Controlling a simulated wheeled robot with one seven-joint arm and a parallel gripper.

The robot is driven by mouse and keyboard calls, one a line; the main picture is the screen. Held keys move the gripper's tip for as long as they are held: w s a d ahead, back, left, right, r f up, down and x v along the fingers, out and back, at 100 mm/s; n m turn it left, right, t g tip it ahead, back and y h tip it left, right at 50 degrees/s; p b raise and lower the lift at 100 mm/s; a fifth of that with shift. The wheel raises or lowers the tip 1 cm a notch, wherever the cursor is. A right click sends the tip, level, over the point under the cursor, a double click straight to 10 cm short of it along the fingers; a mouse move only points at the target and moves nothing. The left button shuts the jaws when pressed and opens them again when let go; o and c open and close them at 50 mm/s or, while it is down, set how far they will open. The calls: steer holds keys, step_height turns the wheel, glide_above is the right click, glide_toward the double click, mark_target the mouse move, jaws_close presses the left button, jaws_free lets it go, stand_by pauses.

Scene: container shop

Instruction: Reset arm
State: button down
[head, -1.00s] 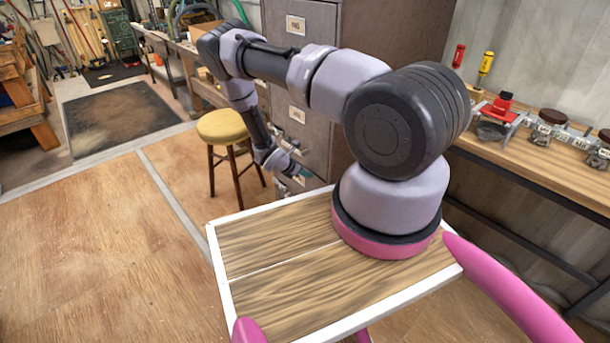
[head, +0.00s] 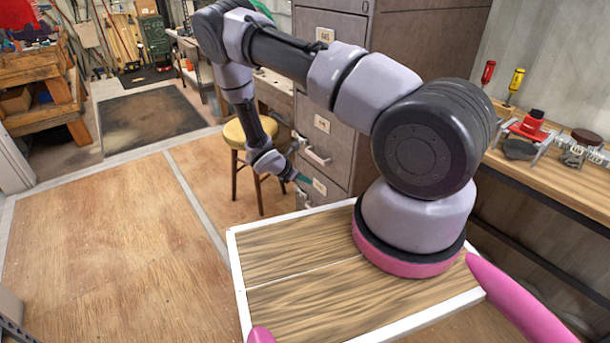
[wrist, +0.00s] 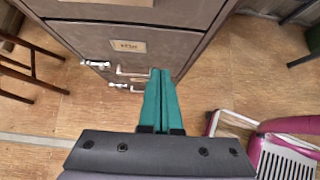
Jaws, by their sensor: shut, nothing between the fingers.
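My gripper (head: 303,179) hangs low at the end of my bent arm, in front of the grey filing cabinet (head: 340,105) in the head view. In the wrist view its two teal fingers (wrist: 161,72) lie together, shut and empty. The fingertips point toward a drawer front of the cabinet (wrist: 75,40) and appear just beside a metal drawer handle (wrist: 130,72). I cannot tell whether they touch it.
A yellow-topped stool (head: 238,137) stands left of the cabinet, close to my arm. A workbench (head: 565,165) with tools runs along the right. The wooden floor (head: 110,235) at left is open. A dark mat (head: 150,118) lies beyond.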

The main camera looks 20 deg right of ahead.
steer(key=s+r+m+g+y, duration=0.15)
steer(key=r+m, duration=0.65)
steer(key=r, duration=1.1)
steer(key=s+r+m+t+y, duration=0.2)
steer(key=r+m, duration=0.5)
steer(key=r, duration=1.2)
steer(key=s+a+r+m+t+y, duration=0.2)
steer(key=s+r+m, duration=0.3)
steer(key=s+r, duration=0.5)
steer(key=s+a+r+m+t+y, duration=0.1)
steer(key=s+r+m+y, duration=0.4)
steer(key=s+r, duration=0.6)
steer(key=shift+s+a+r+m+t, duration=0.25)
steer(key=shift+s+a+m+t, duration=0.15)
steer(key=shift+s, duration=0.4)
steer(key=shift+w, duration=0.1)
